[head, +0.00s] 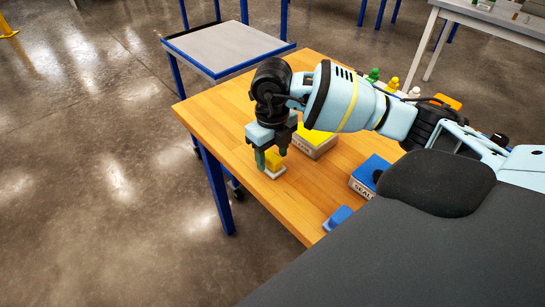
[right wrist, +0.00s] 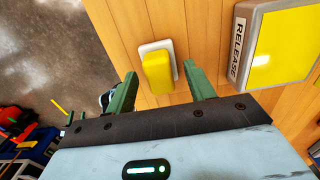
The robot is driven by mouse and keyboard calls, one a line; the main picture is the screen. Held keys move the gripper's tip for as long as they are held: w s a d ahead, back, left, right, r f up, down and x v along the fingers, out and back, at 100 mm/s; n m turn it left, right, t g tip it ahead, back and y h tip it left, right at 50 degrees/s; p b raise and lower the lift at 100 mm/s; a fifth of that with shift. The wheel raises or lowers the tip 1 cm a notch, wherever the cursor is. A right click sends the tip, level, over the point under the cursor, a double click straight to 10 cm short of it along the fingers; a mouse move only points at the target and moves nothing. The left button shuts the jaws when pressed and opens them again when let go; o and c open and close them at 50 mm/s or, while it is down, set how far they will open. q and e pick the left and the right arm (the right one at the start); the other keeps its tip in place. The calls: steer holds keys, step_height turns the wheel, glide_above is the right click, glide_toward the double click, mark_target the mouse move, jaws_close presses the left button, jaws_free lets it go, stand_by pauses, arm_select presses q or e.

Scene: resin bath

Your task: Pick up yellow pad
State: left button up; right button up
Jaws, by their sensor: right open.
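The yellow pad (head: 275,158) sits on a small white base (head: 276,173) near the left edge of the wooden table. In the right wrist view the yellow pad (right wrist: 158,74) shows between the fingers, with its white base (right wrist: 151,46) behind it. My right gripper (head: 271,160) is open and points down at the pad, with one green finger on each side of it in the picture. I cannot tell whether the fingers touch it. In the right wrist view the right gripper (right wrist: 161,72) holds nothing. My left gripper is not in view.
A yellow-topped box (head: 316,137) labelled RELEASE stands right of the pad. A blue box (head: 374,171) and a blue pad (head: 338,217) are farther right on the wooden table (head: 218,115). Small bottles (head: 392,84) stand behind. A grey-topped table (head: 228,47) is beyond.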

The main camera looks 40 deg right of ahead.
mark_target(272, 156)
steer(key=shift+f, duration=0.45)
steer(key=c, duration=1.1)
steer(key=shift+o, duration=0.2)
step_height(272, 156, up, 10)
steer(key=shift+r, duration=0.1)
steer(key=o, duration=0.4)
steer(key=shift+c, duration=1.5)
